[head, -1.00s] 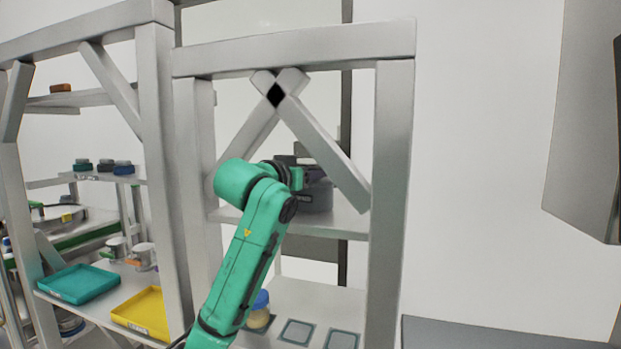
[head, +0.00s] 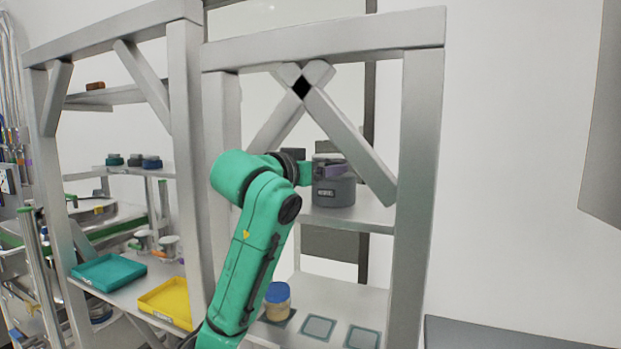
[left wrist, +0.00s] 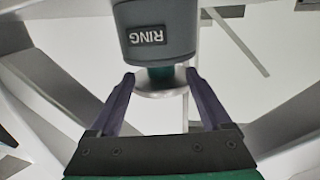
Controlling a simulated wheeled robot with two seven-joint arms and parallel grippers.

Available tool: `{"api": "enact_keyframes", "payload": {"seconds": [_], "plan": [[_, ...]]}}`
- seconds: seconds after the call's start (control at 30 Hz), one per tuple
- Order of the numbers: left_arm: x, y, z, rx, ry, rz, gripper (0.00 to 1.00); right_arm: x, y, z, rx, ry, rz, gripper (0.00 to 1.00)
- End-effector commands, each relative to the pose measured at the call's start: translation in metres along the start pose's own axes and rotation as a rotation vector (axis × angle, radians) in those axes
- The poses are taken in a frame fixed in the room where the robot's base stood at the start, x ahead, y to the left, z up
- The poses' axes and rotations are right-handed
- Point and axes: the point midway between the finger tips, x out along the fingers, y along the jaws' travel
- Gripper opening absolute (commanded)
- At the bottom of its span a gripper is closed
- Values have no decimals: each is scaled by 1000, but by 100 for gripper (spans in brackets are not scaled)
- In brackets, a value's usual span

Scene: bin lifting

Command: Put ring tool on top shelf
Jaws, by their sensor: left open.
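The ring tool is a dark grey, jar-like thing (head: 335,190) standing upright on the upper shelf board (head: 365,213) of the right-hand rack. In the left wrist view its grey body (left wrist: 155,22) fills the top middle, with an upside-down "RING" label. A dark green band and a pale round part show below the label. My left gripper (head: 331,169) is at the upper part of the tool in the head view. In the left wrist view its purple fingers (left wrist: 160,80) are open, apart on either side of the pale part. My right gripper is not in view.
A blue-lidded jar (head: 277,301) stands on the lower board among square mats (head: 318,328). The rack's right post (head: 415,180) and diagonal braces (head: 350,135) border the tool's shelf. A teal tray (head: 108,272) and yellow tray (head: 167,301) lie on the left rack.

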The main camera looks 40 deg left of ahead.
Motion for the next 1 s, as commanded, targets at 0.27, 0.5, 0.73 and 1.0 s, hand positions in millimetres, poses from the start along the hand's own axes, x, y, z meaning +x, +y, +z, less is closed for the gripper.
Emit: {"api": "enact_keyframes", "payload": {"seconds": [0.27,0.5,0.73,1.0], "plan": [[-64,0,2,1,3,0,82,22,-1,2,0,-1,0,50],[-72,0,0,0,0,0,82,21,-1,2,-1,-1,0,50],[-72,0,0,1,0,0,82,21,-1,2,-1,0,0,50],[-72,0,0,1,0,0,82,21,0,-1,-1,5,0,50]]}}
